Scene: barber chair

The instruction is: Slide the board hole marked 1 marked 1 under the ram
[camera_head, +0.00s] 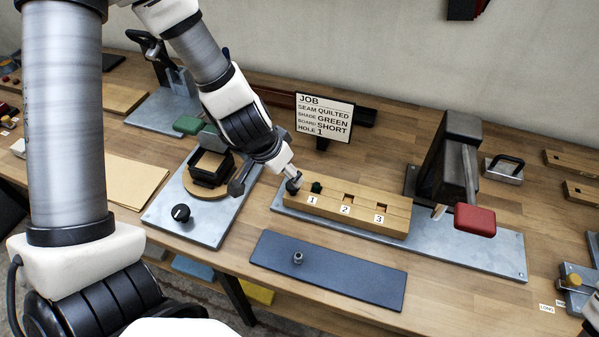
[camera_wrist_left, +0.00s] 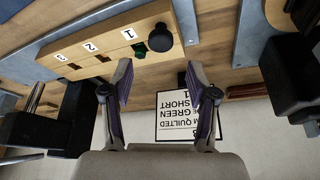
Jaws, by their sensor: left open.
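The wooden board (camera_head: 360,219) lies on the grey base plate (camera_head: 480,254), with holes marked 1, 2 and 3. A dark green piece (camera_head: 316,187) sits at hole 1. A black knob (camera_wrist_left: 161,37) stands at the board's hole-1 end. The press with its dark ram housing (camera_head: 459,150) and red lever handle (camera_head: 474,219) stands right of the board, so hole 1 is the farthest from it. My left gripper (camera_head: 265,180) is open near the knob end; in the wrist view its fingers (camera_wrist_left: 163,78) are apart and the knob shows beyond them. My right gripper is not in view.
A job sign (camera_head: 324,116) stands behind the board. A blue mat (camera_head: 340,275) with a small metal peg (camera_head: 298,258) lies in front. A plate with a black knob and clamp (camera_head: 190,228) is left of the board. A metal block with a handle (camera_head: 503,170) is at right.

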